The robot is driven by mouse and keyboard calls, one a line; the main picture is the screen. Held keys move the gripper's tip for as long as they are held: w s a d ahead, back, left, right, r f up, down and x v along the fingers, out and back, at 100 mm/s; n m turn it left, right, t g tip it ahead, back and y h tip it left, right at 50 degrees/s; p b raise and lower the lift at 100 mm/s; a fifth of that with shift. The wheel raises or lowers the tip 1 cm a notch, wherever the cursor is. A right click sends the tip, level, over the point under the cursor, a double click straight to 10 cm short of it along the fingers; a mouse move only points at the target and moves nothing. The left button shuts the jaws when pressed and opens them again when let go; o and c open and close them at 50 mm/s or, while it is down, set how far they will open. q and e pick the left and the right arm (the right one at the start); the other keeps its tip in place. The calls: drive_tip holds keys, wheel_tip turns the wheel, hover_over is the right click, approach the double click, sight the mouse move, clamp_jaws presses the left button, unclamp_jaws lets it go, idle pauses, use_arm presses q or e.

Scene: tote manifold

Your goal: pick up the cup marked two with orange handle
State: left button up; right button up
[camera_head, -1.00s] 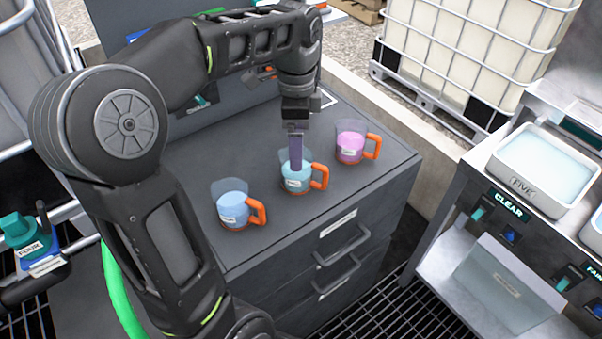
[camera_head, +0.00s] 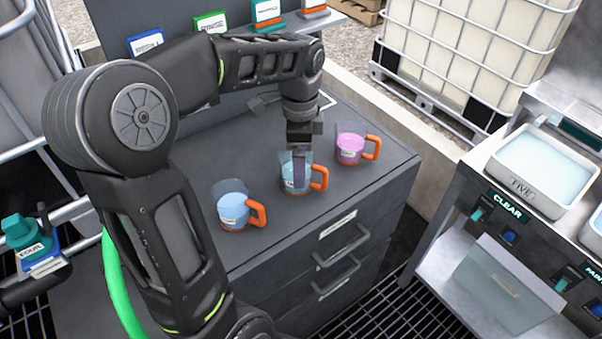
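Three clear cups with orange handles stand upright in a row on the grey cabinet top. The left cup (camera_head: 232,211) holds blue liquid, the middle cup (camera_head: 289,174) light teal liquid, and the right cup (camera_head: 349,149) pink liquid. Each has a small white label too small to read, so I cannot tell which is marked two. My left gripper (camera_head: 300,178) points down at the middle cup, its fingers overlapping the cup's wall. Only one finger shows clearly, so its opening and any contact are unclear. My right gripper is out of view.
The grey cabinet top (camera_head: 300,231) is clear in front of the cups. Several coloured label cards stand at the back, including a green one (camera_head: 211,22).

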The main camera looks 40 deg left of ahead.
use_arm(q)
drive_tip(key=shift+d+f, duration=0.1)
drive_tip(key=shift+f, duration=1.45)
drive_tip(key=c, duration=1.7)
drive_tip(key=shift+r, duration=0.1)
wheel_tip(320, 180, up, 10)
